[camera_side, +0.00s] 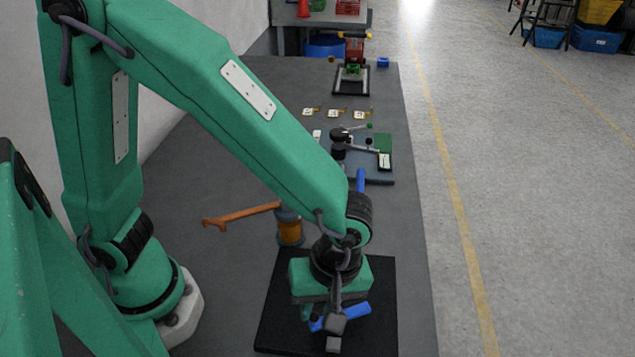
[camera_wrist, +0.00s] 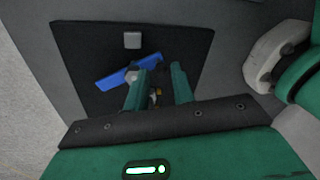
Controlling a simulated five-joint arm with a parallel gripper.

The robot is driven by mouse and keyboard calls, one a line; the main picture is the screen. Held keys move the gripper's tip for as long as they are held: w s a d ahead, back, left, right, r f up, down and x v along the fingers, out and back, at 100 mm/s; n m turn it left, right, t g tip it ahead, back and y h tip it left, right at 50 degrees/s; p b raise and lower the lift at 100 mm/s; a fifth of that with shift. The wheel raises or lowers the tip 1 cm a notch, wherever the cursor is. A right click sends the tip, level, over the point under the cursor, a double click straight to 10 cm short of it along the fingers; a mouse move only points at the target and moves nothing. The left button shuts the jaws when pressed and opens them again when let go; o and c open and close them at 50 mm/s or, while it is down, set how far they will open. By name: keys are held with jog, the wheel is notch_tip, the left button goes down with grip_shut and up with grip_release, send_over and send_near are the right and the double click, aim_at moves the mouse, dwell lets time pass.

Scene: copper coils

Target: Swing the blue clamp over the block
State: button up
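The blue clamp (camera_side: 355,313) is a flat bar lying slantwise over the black mat in the side view. In the wrist view the blue clamp (camera_wrist: 112,79) has a grey hub near its middle. A small grey block (camera_side: 333,344) sits on the mat in front of the bar, and the block (camera_wrist: 132,40) is fully visible in the wrist view. The bar is beside the block, not over it. One fingertip is close to the bar's right end; contact cannot be told.
The black mat (camera_side: 380,280) lies on the grey table (camera_side: 200,200).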

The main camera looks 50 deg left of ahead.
notch_tip(320, 180, up, 7)
jog(key=shift+w+d, duration=0.45)
jog(key=shift+f+m, duration=0.1)
jog(key=shift+m, duration=0.2)
jog(key=n, duration=3.5)
jog(key=shift+w+a+n, duration=0.15)
jog(key=shift+a+n, duration=0.15)
jog(key=shift+n, duration=0.1)
